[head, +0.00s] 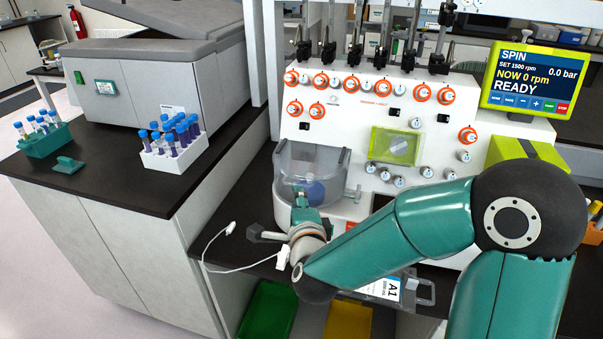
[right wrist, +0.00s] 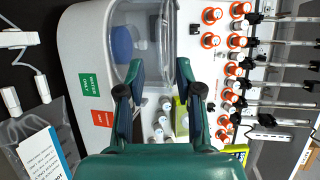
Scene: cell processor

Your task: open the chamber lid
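The chamber is a round bay at the left of the white cell processor (head: 400,160). Its clear curved chamber lid (head: 310,165) is down over it, and a blue round part (head: 313,190) shows through it. My right gripper (head: 302,190) is in front of the lid, its tips partly hidden by my wrist. In the right wrist view my right gripper (right wrist: 160,65) is open, with its fingers apart. The edge of the clear lid (right wrist: 145,20) lies close to the fingertips; I cannot tell if they touch. My left gripper is not in view.
A screen (head: 530,80) reads READY, 0 rpm. Orange-ringed knobs (head: 445,95) cover the panel. A white tube rack (head: 170,155) and a green rack (head: 45,140) stand on the left bench. A white cable (head: 235,265), green bin (head: 268,310) and yellow bin (head: 347,322) are below.

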